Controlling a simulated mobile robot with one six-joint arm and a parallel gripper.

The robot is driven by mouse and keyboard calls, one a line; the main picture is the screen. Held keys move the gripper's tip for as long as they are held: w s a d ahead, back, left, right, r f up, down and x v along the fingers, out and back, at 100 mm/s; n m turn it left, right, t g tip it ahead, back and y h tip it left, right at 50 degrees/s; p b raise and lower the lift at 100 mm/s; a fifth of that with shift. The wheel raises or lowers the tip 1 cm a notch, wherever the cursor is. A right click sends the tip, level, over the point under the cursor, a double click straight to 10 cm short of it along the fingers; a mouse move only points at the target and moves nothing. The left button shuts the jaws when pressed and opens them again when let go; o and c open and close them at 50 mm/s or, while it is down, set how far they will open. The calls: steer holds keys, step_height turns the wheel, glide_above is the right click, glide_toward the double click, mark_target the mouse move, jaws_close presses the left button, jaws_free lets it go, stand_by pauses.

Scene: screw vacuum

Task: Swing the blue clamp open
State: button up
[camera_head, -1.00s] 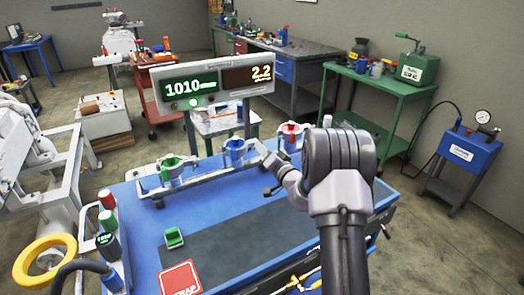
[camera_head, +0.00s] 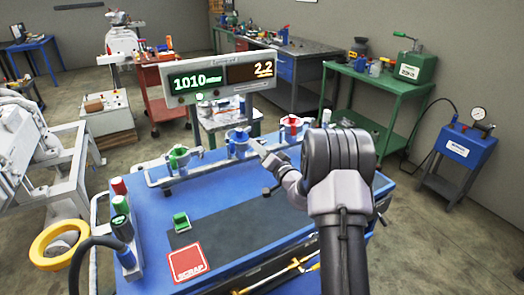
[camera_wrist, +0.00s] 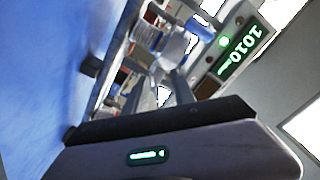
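The blue clamp (camera_head: 238,141) stands on a rail along the back of the blue workbench, between a green clamp (camera_head: 179,158) and a red clamp (camera_head: 292,128). My gripper (camera_head: 259,149) is just right of the blue clamp, in front of the rail; I cannot tell whether they touch. In the wrist view a blurred blue part (camera_wrist: 173,47), likely the blue clamp, shows ahead of my gripper (camera_wrist: 146,88). Its fingers look apart, with nothing clearly held between them. Whether the clamp's arm is open is too small to tell.
A display (camera_head: 222,77) reading 1010 and 2.2 stands behind the rail. On the workbench (camera_head: 150,215) lie a small green part (camera_head: 181,221) and a red scrap square (camera_head: 188,264). A control post with red and green tops (camera_head: 120,205) is at its left.

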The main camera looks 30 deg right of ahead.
steer(key=s+p, duration=0.2)
steer(key=s, duration=1.5)
steer(key=shift+s+d, duration=0.2)
steer(key=shift+d, duration=0.1)
